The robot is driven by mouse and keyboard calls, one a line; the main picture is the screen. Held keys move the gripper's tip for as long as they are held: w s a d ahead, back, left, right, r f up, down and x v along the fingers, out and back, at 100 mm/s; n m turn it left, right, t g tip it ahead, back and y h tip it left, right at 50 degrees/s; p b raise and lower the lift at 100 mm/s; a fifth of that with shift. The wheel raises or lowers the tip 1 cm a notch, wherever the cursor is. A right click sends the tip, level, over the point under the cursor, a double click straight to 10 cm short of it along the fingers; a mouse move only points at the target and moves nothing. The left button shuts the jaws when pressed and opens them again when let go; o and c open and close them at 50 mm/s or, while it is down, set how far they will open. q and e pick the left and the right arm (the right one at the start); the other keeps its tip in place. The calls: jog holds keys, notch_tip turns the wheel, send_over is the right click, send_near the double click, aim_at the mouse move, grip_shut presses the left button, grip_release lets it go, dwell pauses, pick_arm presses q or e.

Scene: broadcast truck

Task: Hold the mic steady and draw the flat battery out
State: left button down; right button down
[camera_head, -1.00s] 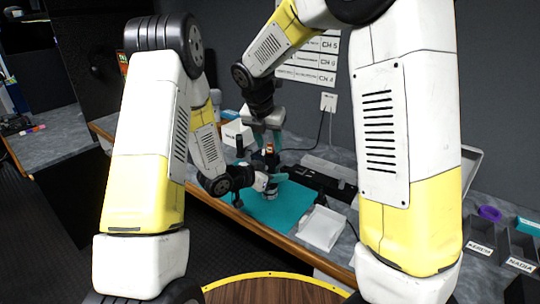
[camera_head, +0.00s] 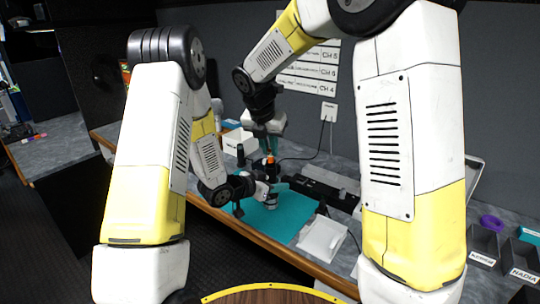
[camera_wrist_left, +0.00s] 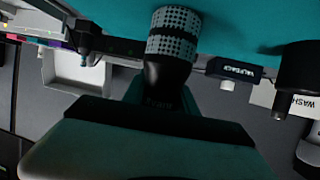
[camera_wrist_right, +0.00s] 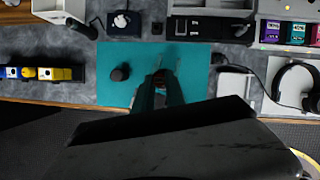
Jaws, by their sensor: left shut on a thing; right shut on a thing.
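The mic stands head-down over the teal mat (camera_head: 290,212). Its perforated head (camera_wrist_left: 172,32) and dark body (camera_wrist_left: 166,75) show in the left wrist view. My left gripper (camera_head: 268,190) is shut around the mic's body from the side. My right gripper (camera_head: 269,146) is directly above, pointing down, its teal fingers (camera_wrist_right: 158,88) shut on a small piece. An orange-topped piece (camera_head: 271,160), which looks like the flat battery, shows just below those fingers, in line with the mic. Whether it is still inside the mic is hidden.
A white tray (camera_head: 322,240) lies right of the mat. A black rack unit (camera_head: 325,190) is behind it. A dark upright cylinder (camera_wrist_right: 120,73) stands on the mat's left. Headphones (camera_wrist_right: 295,85) and labelled bins (camera_head: 522,260) are further right. The mat's front is clear.

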notch_tip(320, 180, up, 8)
jog(key=shift+r, duration=0.2)
pick_arm(q)
jog(key=c, duration=0.9)
grip_release()
jog(key=shift+a, duration=0.1)
